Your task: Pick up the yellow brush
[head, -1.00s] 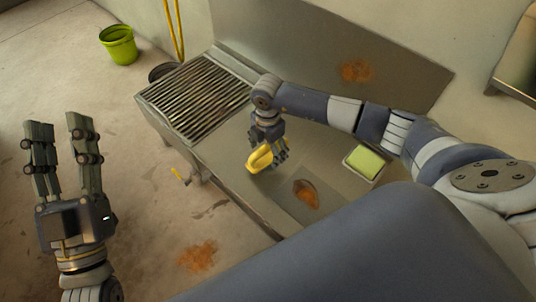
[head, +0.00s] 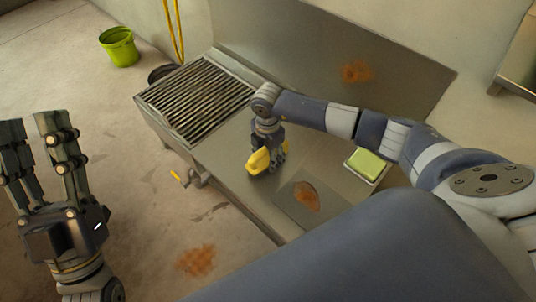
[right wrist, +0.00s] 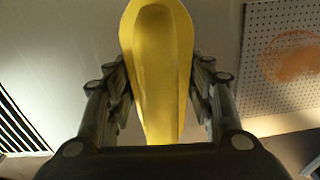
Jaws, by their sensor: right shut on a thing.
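The yellow brush (head: 259,161) is in my right gripper (head: 270,157), over the metal counter (head: 222,172) between the slatted grate and the perforated plate. In the right wrist view the brush (right wrist: 157,60) lies between the two fingers of the right gripper (right wrist: 160,95), which are closed on its sides. Whether the brush touches the counter is hard to tell. My left gripper (head: 35,145) is at the left, away from the counter, with its fingers apart and nothing between them.
A slatted grate (head: 195,98) covers the counter's left end. A perforated plate (head: 290,207) with a rust-coloured stain lies right of the brush. A green sponge (head: 366,163) sits in a small tray. A green bucket (head: 119,47) stands on the floor. A yellow-handled valve (head: 178,177) sticks out below the counter's front.

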